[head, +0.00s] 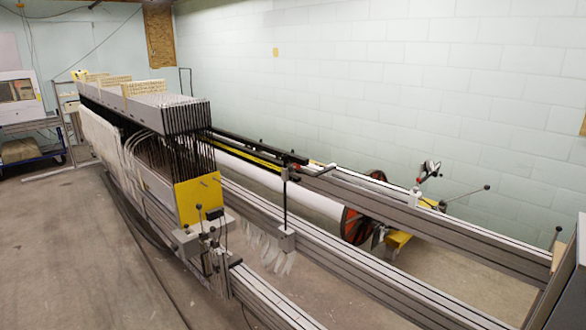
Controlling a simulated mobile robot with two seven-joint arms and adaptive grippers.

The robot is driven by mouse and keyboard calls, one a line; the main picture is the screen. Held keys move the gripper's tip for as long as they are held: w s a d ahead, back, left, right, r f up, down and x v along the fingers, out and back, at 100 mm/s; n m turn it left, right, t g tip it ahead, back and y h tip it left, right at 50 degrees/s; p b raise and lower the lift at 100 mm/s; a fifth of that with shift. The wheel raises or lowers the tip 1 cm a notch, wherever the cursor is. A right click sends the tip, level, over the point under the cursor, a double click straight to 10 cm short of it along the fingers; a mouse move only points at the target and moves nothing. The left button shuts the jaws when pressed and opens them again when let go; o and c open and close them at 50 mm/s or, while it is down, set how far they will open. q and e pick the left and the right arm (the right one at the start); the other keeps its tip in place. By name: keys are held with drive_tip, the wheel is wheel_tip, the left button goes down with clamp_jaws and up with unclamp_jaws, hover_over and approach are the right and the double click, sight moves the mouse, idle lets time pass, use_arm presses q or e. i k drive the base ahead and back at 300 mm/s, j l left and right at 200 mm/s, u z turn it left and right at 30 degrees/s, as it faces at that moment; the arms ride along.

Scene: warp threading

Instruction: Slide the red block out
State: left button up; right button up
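I cannot make out a clear red block in the head view. A very small red spot (419,180) shows by a dark and silver fitting (430,170) on the right rail; its shape is too small to tell. A reddish-brown disc (351,226) sits at the end of a white roller (290,192), partly hidden by the rails. Neither of my grippers shows in this view.
A long warp threading machine with a grey frame top (160,110) and a yellow end plate (199,199) fills the middle. Long grey rails (390,268) run to the lower right. Bare floor (60,250) lies open on the left. A pale block wall (400,90) stands behind.

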sight(291, 167)
drive_tip(key=i+j+u, duration=0.1)
drive_tip(key=i+j, duration=1)
drive_tip(key=i+j+u, duration=0.1)
drive_tip(key=i+j, duration=0.95)
drive_tip(key=i, duration=0.1)
